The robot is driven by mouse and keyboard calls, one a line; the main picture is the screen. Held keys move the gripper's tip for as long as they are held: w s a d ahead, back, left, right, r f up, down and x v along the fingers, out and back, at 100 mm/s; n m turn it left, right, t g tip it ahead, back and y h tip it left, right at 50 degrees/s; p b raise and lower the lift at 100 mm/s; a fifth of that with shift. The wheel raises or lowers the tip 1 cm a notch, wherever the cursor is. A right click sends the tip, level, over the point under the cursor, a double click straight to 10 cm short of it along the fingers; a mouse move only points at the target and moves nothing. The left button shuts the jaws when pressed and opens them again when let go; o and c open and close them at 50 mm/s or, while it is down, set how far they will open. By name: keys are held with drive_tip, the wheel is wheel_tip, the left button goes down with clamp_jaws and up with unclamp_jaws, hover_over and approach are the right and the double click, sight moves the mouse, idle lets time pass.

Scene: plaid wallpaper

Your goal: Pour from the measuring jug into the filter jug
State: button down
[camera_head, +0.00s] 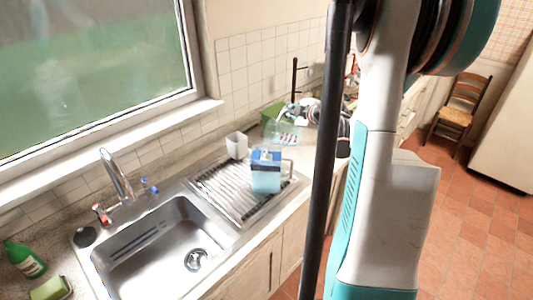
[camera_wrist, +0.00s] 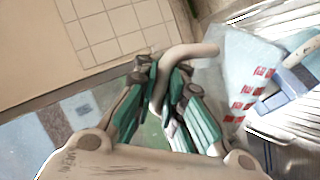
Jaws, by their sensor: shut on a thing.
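The measuring jug (camera_wrist: 235,65) is clear with red markings and a pale curved handle (camera_wrist: 195,50). My gripper (camera_wrist: 168,78) is shut on that handle in the wrist view. In the head view a clear shape with faint reddish marks, seemingly the measuring jug (camera_head: 281,132), shows behind the filter jug; my arm hides part of that area. The filter jug (camera_head: 265,180), pale blue with a blue and white top, stands upright on the ribbed drainboard. Its blue part (camera_wrist: 296,80) also shows beside the measuring jug in the wrist view. Any contact between the jugs and the liquid level are unclear.
A white cup (camera_head: 237,145) stands on the drainboard (camera_head: 222,190), left of the filter jug. The sink (camera_head: 150,255) and tap (camera_head: 115,175) are at the left. A tiled wall (camera_head: 250,65) closes the back. A green item (camera_head: 272,115) is behind the jugs.

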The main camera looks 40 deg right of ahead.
drive_tip(key=shift+w+a+n+h, duration=0.2)
drive_tip(key=shift+a+n+h, duration=0.1)
drive_tip(key=shift+a, duration=0.1)
idle(1.0)
drive_tip(key=shift+w+a+r+n+g+h+p, duration=0.3)
drive_tip(key=shift+a+r+n+g+p, duration=0.1)
drive_tip(key=shift+a+r+n+p, duration=0.15)
idle(1.0)
